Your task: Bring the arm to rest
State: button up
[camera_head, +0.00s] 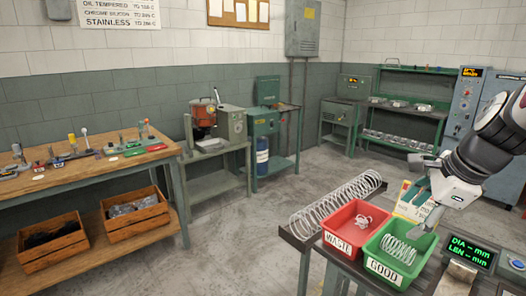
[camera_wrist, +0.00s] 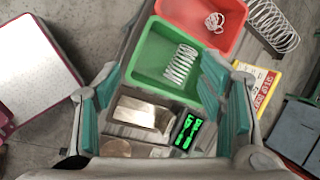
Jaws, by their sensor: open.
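My gripper (camera_head: 422,208) hangs at the right of the head view, above the green GOOD bin (camera_head: 401,273). In the wrist view my gripper (camera_wrist: 160,88) has its two teal-padded fingers wide apart, with nothing between them. The green bin (camera_wrist: 146,50) lies below and beyond the fingers, with a white coil spring (camera_wrist: 181,63) inside it. This spring (camera_head: 398,250) also shows in the head view. My arm comes in from the right edge of the head view.
The red WASTE bin (camera_head: 345,246) holds a tangled spring. A long coil (camera_head: 335,199) lies behind it. A lit DIA/LEN display (camera_head: 467,252) stands right of the green bin. A yellow-and-white sign (camera_head: 411,203) is close behind my gripper. Floor (camera_head: 240,235) to the left is clear.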

jog(key=s+a+n, duration=0.6)
jog(key=s+n, duration=0.4)
jog(key=n, duration=0.1)
jog(key=s+a+r+n+h, duration=0.1)
jog(key=s+a+n, duration=0.6)
jog(key=s+n, duration=0.3)
jog(key=shift+s+a+r+n+g+p, duration=0.2)
jog(key=shift+r+n+g+p, duration=0.15)
jog(key=shift+n, duration=0.55)
